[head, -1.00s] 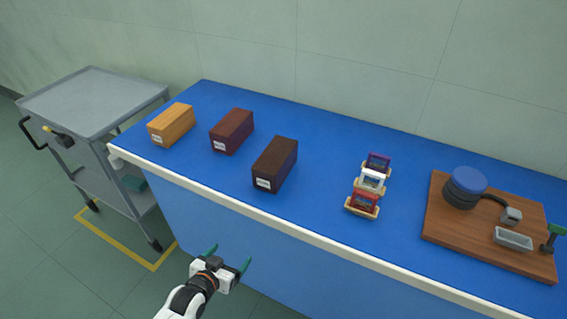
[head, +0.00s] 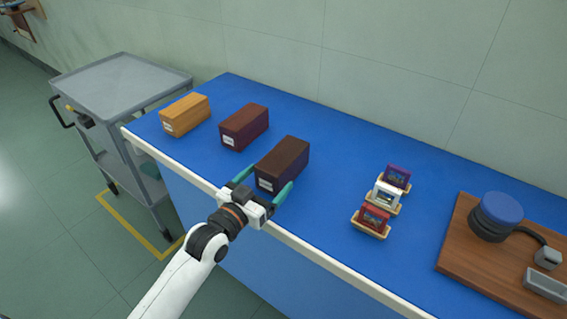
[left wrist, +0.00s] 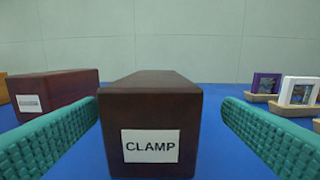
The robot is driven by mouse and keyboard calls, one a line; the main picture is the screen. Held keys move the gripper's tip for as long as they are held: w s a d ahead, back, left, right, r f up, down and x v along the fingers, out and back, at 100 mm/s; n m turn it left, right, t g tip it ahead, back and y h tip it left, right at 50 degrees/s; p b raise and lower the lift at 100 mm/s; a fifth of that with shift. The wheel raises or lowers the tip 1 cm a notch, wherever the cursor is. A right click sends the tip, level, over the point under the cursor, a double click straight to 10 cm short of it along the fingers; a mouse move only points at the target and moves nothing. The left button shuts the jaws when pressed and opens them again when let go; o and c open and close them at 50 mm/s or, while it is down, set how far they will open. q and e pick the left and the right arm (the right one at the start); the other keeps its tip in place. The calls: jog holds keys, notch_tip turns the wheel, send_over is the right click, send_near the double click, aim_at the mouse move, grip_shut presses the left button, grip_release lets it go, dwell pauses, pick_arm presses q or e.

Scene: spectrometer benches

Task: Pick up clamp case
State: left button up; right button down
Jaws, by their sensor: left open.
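The clamp case (head: 283,163) is a dark brown wooden box on the blue bench top, the rightmost of three boxes. In the left wrist view its near end faces me with a white label reading CLAMP (left wrist: 150,146). My left gripper (head: 262,187) is open at the near end of the case, with one green finger on each side. In the left wrist view gaps show between the case and both fingers. My right gripper is not in view.
A red-brown box (head: 244,127) and a yellow-orange box (head: 185,115) stand left of the case. Small framed items (head: 384,196) on wooden stands are to the right, then a wooden board (head: 467,252) with equipment. A grey cart (head: 120,80) stands left of the bench (head: 330,135).

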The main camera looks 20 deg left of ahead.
aim_at(278, 165)
pick_arm(q)
jog(key=shift+w+d, duration=0.1)
jog(key=shift+w, duration=0.35)
jog(key=x, duration=0.5)
jog(key=shift+w+a, duration=0.2)
jog(key=shift+w, duration=0.05)
jog(key=shift+r, duration=0.1)
jog(key=c, duration=1.3)
